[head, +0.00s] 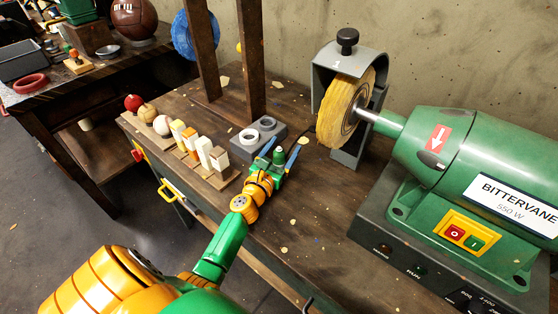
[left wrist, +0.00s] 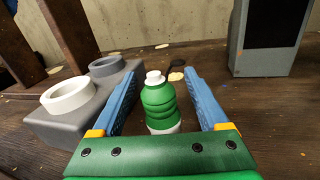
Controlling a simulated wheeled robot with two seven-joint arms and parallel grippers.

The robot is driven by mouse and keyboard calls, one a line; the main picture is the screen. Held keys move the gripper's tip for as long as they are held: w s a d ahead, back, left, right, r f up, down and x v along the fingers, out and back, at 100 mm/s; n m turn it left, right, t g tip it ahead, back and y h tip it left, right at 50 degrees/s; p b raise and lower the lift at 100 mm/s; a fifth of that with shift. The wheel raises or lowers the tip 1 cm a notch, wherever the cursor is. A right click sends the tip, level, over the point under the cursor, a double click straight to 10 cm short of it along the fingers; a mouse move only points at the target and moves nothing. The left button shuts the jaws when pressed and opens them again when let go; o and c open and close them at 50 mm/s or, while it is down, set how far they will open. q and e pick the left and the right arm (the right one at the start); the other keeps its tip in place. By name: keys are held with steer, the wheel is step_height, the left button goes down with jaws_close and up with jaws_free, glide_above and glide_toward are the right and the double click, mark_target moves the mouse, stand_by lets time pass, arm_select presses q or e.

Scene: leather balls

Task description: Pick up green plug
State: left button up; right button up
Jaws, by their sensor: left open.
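The green plug (left wrist: 160,104) is a small ribbed green piece with a white top and white foot. It stands upright on the bench between the two blue fingers of my left gripper (left wrist: 160,80), which is open, with a gap on each side of the plug. In the head view the green plug (head: 279,155) shows small at the end of my left arm, between the spread fingers of my left gripper (head: 281,153). My right gripper is not in view.
A grey block (head: 270,143) with two ring-shaped sockets, one white and one grey, stands just left of my gripper. A green polishing motor (head: 480,140) with a yellow wheel (head: 340,108) is at right. A wooden rack (head: 219,180) of coloured blocks lies left.

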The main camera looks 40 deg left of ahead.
arm_select(q)
jaws_close()
steer(key=shift+r, duration=0.15)
